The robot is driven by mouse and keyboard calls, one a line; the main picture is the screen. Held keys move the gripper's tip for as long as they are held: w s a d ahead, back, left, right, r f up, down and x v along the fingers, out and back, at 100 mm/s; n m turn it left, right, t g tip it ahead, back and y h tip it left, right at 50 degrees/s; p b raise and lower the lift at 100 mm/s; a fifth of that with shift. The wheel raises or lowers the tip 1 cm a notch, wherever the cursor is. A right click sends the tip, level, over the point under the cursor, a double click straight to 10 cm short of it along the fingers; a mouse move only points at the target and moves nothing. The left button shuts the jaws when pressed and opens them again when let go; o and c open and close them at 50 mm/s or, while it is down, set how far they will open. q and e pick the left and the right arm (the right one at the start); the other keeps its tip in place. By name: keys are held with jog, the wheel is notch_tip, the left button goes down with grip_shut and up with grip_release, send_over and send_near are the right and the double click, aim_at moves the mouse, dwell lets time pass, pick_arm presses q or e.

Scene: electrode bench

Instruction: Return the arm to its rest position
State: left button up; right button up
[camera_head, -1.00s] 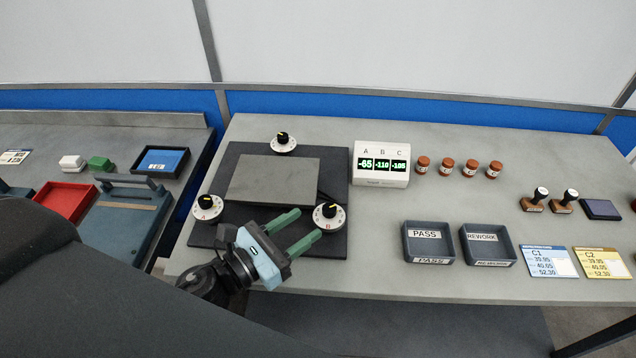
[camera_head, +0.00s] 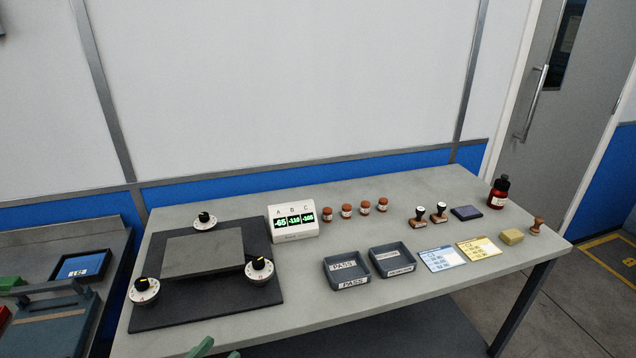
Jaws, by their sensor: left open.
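My left gripper (camera_head: 218,349) shows only as green fingertips at the bottom edge of the view, in front of the bench's near edge. The two fingers are apart with nothing seen between them. The rest of the gripper and the left arm are out of frame. My right gripper is not in view. The dark base plate (camera_head: 180,314) with a grey block (camera_head: 203,251) and several dials lies on the bench beyond the fingers, apart from them.
The bench (camera_head: 420,200) holds a readout box (camera_head: 293,235), several brown-capped jars, a PASS tray (camera_head: 346,286), a REWORK tray (camera_head: 392,274), cards and two stamps. A red bottle (camera_head: 498,193) stands at the far right. A second bench (camera_head: 105,243) is at the left.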

pick_arm(q)
jog(key=s+a+f+m+g+y, duration=0.1)
jog(key=s+f+m+g+y, duration=0.2)
jog(key=s+f+m, duration=0.7)
jog(key=s+a+f+m+g+y+p, duration=0.1)
jog(key=s+f+m, duration=0.9)
jog(key=m, duration=1.3)
notch_tip(320, 180, down, 4)
jog(key=a+g+y, duration=0.1)
jog(key=g+y, duration=0.1)
jog(key=g, duration=0.1)
jog(key=shift+s+r, duration=0.15)
jog(key=shift+s, duration=0.25)
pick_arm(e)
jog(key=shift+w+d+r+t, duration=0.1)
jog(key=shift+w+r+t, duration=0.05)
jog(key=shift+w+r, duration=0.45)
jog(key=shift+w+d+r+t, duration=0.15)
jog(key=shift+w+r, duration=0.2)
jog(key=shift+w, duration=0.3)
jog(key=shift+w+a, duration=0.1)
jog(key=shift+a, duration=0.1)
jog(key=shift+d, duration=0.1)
